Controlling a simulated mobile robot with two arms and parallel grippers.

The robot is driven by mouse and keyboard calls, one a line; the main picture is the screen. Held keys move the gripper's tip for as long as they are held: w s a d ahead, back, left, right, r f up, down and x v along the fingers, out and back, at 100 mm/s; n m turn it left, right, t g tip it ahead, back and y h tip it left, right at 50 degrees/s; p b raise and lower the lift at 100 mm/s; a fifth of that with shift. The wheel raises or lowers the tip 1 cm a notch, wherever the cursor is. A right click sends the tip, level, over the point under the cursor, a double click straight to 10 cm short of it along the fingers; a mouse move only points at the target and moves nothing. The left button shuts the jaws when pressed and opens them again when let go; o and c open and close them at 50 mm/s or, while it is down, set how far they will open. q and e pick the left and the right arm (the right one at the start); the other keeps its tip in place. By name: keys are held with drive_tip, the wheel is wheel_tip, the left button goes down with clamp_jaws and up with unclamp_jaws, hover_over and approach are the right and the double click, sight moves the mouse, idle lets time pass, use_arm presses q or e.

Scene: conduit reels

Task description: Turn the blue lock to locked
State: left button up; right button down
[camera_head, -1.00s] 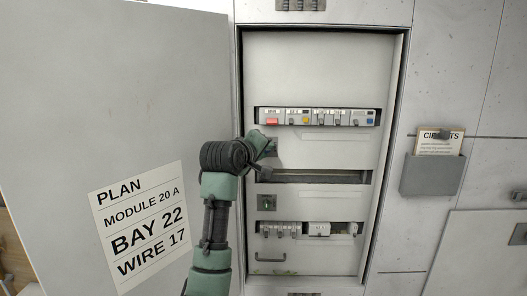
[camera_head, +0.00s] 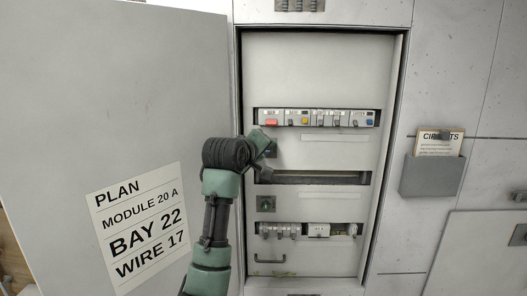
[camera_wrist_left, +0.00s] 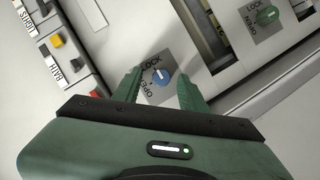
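The blue lock (camera_wrist_left: 161,77) is a round knob with a pale mark, on a grey plate printed LOCK and OPEN. In the left wrist view it shows between my left gripper's (camera_wrist_left: 160,84) two green fingers, which stand apart with a gap on each side of the knob. I cannot tell how deep the fingers reach around it. In the head view my left gripper (camera_head: 269,155) is at the left side of the cabinet panel, and the blue lock (camera_head: 271,149) is partly hidden by it. My right gripper is in neither view.
A green lock (camera_wrist_left: 267,15) sits on a similar plate, lower on the panel in the head view (camera_head: 266,204). A breaker row (camera_head: 316,117) is above and a slot (camera_head: 322,178) below. The open door (camera_head: 110,90) stands at left.

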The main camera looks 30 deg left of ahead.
use_arm(q)
drive_tip(key=shift+f, duration=0.1)
drive_tip(key=b+v, duration=0.3)
drive_tip(key=v, duration=0.5)
drive_tip(key=shift+b, duration=0.35)
drive_tip(key=shift+w, duration=0.1)
